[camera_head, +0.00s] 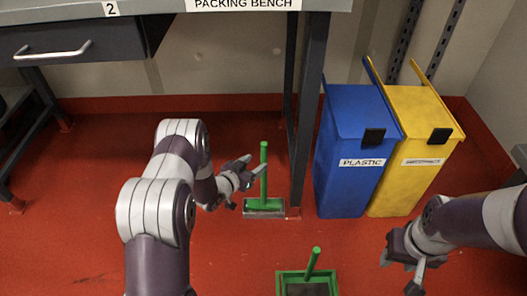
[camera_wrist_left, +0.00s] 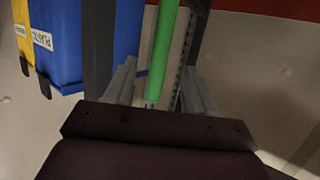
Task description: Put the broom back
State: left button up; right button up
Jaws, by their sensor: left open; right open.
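My left gripper (camera_head: 250,167) is open at the upper part of the handle. In the left wrist view the green handle (camera_wrist_left: 162,50) runs between the two open fingers (camera_wrist_left: 155,88); I cannot tell whether they touch it. My right gripper (camera_head: 402,274) is open and empty at the lower right, over the floor.
A green dustpan (camera_head: 291,275) with a short handle lies on the floor at the front. A blue plastic bin (camera_head: 346,185) and a yellow bin (camera_head: 408,180) stand right of the packing bench leg (camera_head: 309,100). A drawer (camera_head: 70,45) hangs under the bench at left.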

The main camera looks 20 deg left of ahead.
pick_arm(q)
jog(key=s+a+r+n+g+y+p, duration=0.1)
jog(key=s+r+n+g+y, duration=0.1)
jog(key=s+r+g+y, duration=0.55)
jog(key=s+d+r+n+g+h, duration=0.1)
jog(key=s+r, duration=0.3)
jog(key=s, duration=0.6)
jog(key=s+d+r+g+h, duration=0.1)
jog(key=s+d+r+g, duration=0.2)
jog(key=s, duration=0.7)
notch_tip(320, 180, up, 2)
jog(key=shift+s+r+n+g, duration=0.1)
jog(key=shift+s+n+g, duration=0.15)
jog(key=shift+n+g, duration=0.2)
jog(key=shift+h, duration=0.25)
